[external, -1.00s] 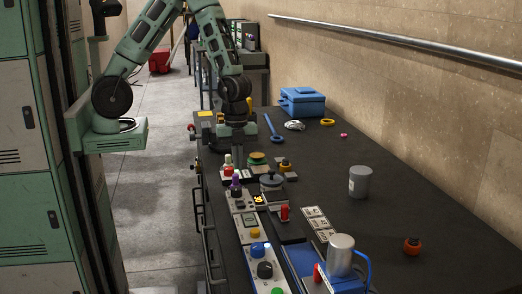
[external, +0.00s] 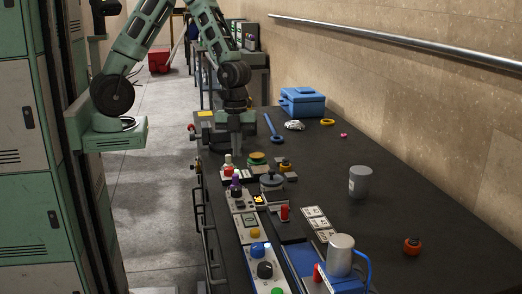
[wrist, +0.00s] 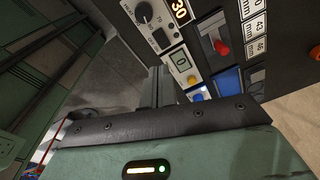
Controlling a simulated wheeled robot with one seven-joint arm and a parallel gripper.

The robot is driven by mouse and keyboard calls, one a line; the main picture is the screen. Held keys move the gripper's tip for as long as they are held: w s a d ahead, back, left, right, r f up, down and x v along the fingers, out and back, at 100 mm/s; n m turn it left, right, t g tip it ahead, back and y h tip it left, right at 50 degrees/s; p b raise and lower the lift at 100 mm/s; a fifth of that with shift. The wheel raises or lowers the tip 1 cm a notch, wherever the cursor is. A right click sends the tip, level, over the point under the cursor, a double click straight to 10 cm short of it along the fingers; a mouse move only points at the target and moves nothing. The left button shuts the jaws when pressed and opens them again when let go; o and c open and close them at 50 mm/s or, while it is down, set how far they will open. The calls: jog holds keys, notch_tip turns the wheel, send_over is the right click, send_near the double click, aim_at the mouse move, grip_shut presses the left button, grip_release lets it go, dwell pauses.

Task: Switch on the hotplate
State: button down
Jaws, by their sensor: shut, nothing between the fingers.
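My gripper (external: 237,152) points down over the far part of the dark bench, beyond the row of devices. Its fingers (wrist: 158,88) are shut and empty in the wrist view. What appears to be the hotplate is a unit with a round grey top (external: 271,182) and a lit yellow display (external: 258,199). The wrist view shows a display reading 30 (wrist: 180,10) and a dial knob (wrist: 143,12) beside it. A red switch lever (wrist: 221,48) on a grey plate shows there; the red lever also shows externally (external: 285,213). No finger visibly touches a control.
A timer-like box (wrist: 183,65) with a yellow button sits near the display.

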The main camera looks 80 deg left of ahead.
aim_at(241, 204)
jog(key=m, duration=0.9)
jog(key=d+m, duration=0.1)
jog(key=m, duration=0.4)
jog(key=shift+w+r+h, duration=0.1)
jog(key=shift+w+h, duration=0.05)
jog(key=shift+h, duration=0.15)
jog(key=f+b, duration=0.1)
jog(key=f, duration=0.3)
jog(key=d+f+b, duration=0.1)
jog(key=f, duration=0.4)
jog(key=d+f+b, duration=0.1)
jog(key=f, duration=0.4)
jog(key=shift+d, duration=0.15)
jog(key=shift+d+f+b, duration=0.15)
jog(key=shift+f+b, duration=0.1)
jog(key=shift+b, duration=0.25)
jog(key=shift+r, duration=0.1)
jog(key=shift+a, duration=0.2)
